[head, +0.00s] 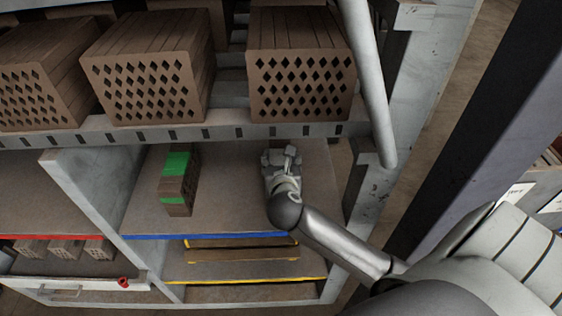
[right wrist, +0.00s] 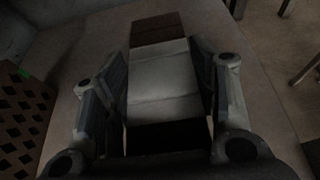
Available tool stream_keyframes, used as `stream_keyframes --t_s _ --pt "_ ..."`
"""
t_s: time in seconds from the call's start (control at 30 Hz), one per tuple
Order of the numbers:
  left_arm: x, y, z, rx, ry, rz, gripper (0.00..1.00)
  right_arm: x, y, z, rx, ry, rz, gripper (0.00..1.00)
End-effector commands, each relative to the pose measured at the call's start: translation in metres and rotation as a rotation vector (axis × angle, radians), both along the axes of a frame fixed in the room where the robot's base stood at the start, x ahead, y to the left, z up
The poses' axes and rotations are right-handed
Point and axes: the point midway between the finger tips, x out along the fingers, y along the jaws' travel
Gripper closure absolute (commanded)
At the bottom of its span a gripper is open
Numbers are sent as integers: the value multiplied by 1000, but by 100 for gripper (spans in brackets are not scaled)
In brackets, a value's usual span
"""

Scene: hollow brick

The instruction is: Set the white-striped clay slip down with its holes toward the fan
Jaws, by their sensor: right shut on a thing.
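My right gripper (head: 281,159) reaches into the blue-edged shelf bay in the head view. In the right wrist view its fingers stand on both sides of the white-striped clay slip (right wrist: 160,30), shut on it. The slip is brown at its far end with a broad white band between the fingers. The gripper hides the slip in the head view. Its holes do not show, and I cannot tell whether it touches the shelf board. I cannot make out a fan. My left gripper is not in view.
A green-striped brick (head: 178,188) stands left of my gripper on the same shelf board (head: 235,190). Large perforated brick stacks (head: 302,75) sit on the rack above. A grey upright (head: 85,190) bounds the bay on the left. Board between green-striped brick and gripper is clear.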

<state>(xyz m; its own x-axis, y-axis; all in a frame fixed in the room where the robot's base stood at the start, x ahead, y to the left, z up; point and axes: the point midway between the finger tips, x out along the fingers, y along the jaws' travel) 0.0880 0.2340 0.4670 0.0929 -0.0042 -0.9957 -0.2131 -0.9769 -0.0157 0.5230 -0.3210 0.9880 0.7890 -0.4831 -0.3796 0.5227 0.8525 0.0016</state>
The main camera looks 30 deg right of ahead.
Motion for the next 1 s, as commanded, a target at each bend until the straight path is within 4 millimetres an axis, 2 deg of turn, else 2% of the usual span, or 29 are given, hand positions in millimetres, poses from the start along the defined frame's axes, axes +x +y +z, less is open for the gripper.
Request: stream_keyframes --t_s 0.07,0.1,0.27,0.67,0.77,1.0 --pt "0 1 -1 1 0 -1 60 1 0 1 -2 -7 0 75" --pt "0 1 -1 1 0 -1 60 0 0 -3 1 1 0 44" --pt "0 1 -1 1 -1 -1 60 0 0 -2 1 1 0 25" --pt "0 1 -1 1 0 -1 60 -2 2 1 2 0 1 25" --pt "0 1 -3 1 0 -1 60 -11 8 4 3 -1 2 25" --pt "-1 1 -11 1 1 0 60 -49 31 21 6 0 1 25"
